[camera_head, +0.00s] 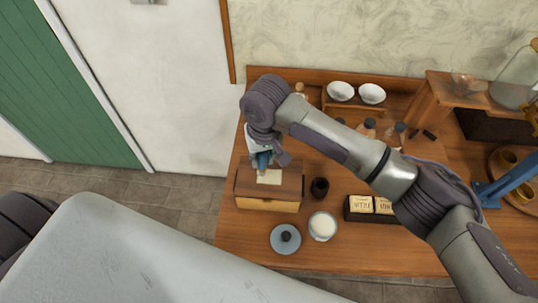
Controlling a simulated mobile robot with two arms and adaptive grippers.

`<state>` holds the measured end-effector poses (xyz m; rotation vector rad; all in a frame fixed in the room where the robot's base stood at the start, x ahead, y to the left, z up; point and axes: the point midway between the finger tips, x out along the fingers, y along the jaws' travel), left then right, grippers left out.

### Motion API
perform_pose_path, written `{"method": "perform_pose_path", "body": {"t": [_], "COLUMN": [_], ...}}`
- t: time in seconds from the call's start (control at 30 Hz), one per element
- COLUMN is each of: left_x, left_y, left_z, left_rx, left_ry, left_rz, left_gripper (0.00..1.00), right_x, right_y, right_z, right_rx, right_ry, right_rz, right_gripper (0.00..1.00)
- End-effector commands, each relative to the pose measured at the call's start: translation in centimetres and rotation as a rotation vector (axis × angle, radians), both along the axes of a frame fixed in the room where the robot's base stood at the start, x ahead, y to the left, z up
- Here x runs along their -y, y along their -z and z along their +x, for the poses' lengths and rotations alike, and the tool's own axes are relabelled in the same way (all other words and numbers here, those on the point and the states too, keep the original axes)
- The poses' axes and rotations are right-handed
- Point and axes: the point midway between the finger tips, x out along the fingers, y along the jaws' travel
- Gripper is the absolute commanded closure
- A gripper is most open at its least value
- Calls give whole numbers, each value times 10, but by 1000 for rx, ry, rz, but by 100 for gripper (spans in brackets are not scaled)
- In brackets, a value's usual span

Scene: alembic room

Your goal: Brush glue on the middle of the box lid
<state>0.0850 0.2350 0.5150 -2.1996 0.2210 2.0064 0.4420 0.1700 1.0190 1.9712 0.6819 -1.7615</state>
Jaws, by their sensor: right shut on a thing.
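A wooden box (268,203) with a darker brown lid (289,186) stands at the left front of the wooden table. A pale rectangular patch (270,177) lies on the middle of the lid. My right gripper (263,161) is directly above the lid, pointing down and shut on what seems to be the brush. The brush is mostly hidden by the gripper and wrist, so I cannot tell whether its tip touches the lid. An open pot of white glue (322,226) stands to the right of the box. My left gripper is not in view.
A blue-grey pot lid (286,239) lies beside the glue pot. A small dark cup (320,187) stands close to the box. A dark tray (373,217) holds labelled cards. Bottles and two white bowls (341,91) stand at the back. The front right table area is clear.

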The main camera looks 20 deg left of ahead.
Motion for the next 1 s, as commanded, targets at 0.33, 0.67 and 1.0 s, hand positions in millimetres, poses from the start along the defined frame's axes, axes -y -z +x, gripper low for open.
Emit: {"method": "perform_pose_path", "body": {"t": [0.33,0.67,1.0], "left_x": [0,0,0], "left_y": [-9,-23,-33], "left_z": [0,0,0], "left_rx": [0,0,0], "left_ry": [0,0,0], "left_rz": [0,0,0], "left_gripper": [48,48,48], "right_x": [8,26,43], "right_y": [-2,-2,0], "right_z": [3,8,13], "right_rx": [0,0,0], "right_ry": [3,2,1], "right_rz": [-1,0,0], "right_gripper": [100,100,100]}}
